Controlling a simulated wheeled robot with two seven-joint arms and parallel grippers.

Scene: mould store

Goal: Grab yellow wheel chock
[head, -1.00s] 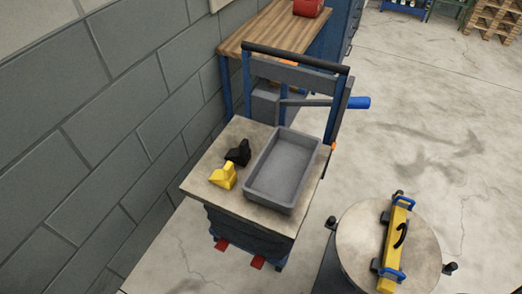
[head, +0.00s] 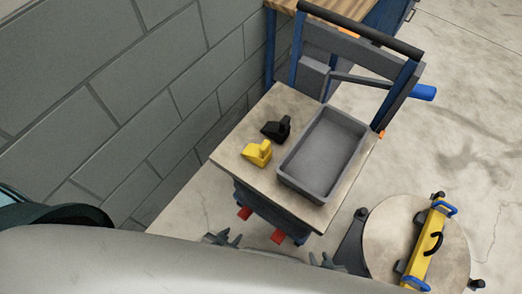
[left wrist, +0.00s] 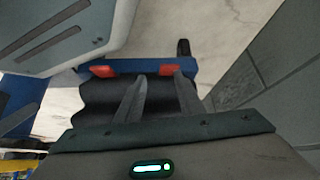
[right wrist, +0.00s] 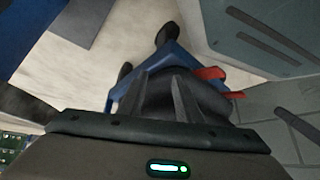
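The yellow wheel chock (head: 257,153) sits on the top of the lift cart (head: 240,168), near its left front edge. A black wheel chock (head: 276,128) stands just behind it, and a grey tray (head: 287,180) is to its right. My left gripper (head: 222,237) is open and empty, low in front of the cart, apart from the yellow chock. My right gripper (head: 322,260) is open and empty, further right and also in front of the cart. Both wrist views show spread fingers before the cart's dark bellows; neither shows the chock.
Red pedals (head: 277,237) stick out at the cart's foot. A block wall (head: 130,100) runs along the left. The cart's push handle (head: 360,30) rises behind the tray.

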